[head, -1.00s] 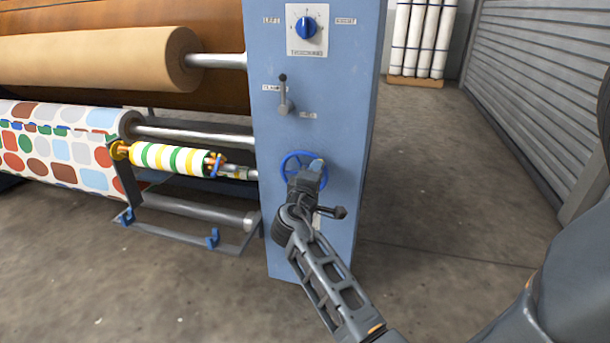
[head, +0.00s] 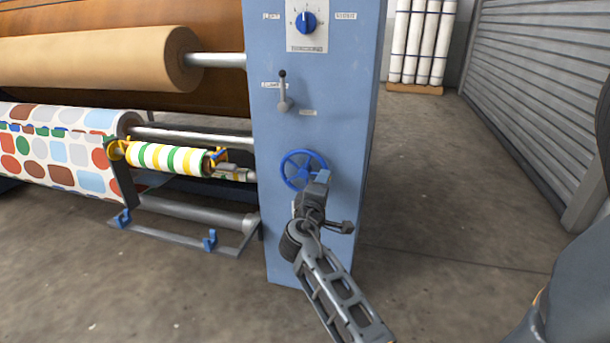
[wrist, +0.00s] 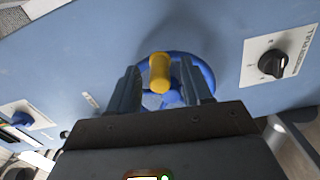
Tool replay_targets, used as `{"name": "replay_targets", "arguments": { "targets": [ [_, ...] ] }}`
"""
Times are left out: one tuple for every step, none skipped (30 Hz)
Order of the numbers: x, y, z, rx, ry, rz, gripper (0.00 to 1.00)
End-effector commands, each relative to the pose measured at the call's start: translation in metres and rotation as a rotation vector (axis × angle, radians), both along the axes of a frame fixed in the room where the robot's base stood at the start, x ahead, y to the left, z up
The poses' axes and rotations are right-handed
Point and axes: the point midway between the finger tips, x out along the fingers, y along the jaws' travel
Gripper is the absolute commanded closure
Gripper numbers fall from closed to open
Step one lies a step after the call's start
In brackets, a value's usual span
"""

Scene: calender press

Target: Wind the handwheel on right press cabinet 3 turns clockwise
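The blue handwheel (head: 285,169) is mounted on the front of the blue press cabinet (head: 330,120). In the head view my gripper (head: 321,178) is at the wheel's lower right and covers part of its rim. In the wrist view the wheel (wrist: 207,76) lies beyond the fingers, and its yellow crank handle (wrist: 159,72) shows between them. The two fingers (wrist: 160,90) are spread, with a gap visible on each side of the handle. The handle is hidden in the head view. Whether a finger touches it cannot be told.
Above the wheel are a lever (head: 284,93) and a blue dial (head: 306,22). The wrist view shows a black knob (wrist: 272,63) on the panel. Fabric rolls (head: 60,150) lie to the left. Open floor (head: 440,200) lies right of the cabinet, before a shutter (head: 535,90).

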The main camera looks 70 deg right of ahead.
Motion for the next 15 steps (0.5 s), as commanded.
{"name": "replay_targets", "arguments": {
  "targets": [
    [0.0002,0.0,0.0002,0.0,0.0,0.0,0.45],
    [0.0002,0.0001,0.0002,0.0,0.0,0.0,0.43],
    [0.0002,0.0001,0.0002,0.0,0.0,0.0,0.39],
    [0.0003,0.0001,0.0002,0.0,0.0,0.0,0.36],
    [0.0003,0.0001,0.0002,0.0,0.0,0.0,0.36],
    [0.0003,0.0001,0.0002,0.0,0.0,0.0,0.36],
    [0.0003,0.0001,0.0003,0.0,0.0,0.0,0.36],
    [0.0003,0.0001,0.0003,0.0,0.0,0.0,0.36],
    [0.0003,0.0001,0.0003,0.0,0.0,0.0,0.36],
    [0.0004,0.0002,0.0003,0.0,0.0,0.0,0.36],
    [0.0003,0.0007,0.0002,0.0,0.0,0.001,0.36],
    [0.0003,0.002,0.0002,0.0,0.0,0.001,0.36],
    [0.0004,0.0036,0.0003,0.0,0.0,0.002,0.36],
    [0.0004,0.0058,0.0003,0.0,0.001,0.002,0.36],
    [0.0002,0.0092,0.0003,0.0,0.001,0.002,0.36]
  ]
}}
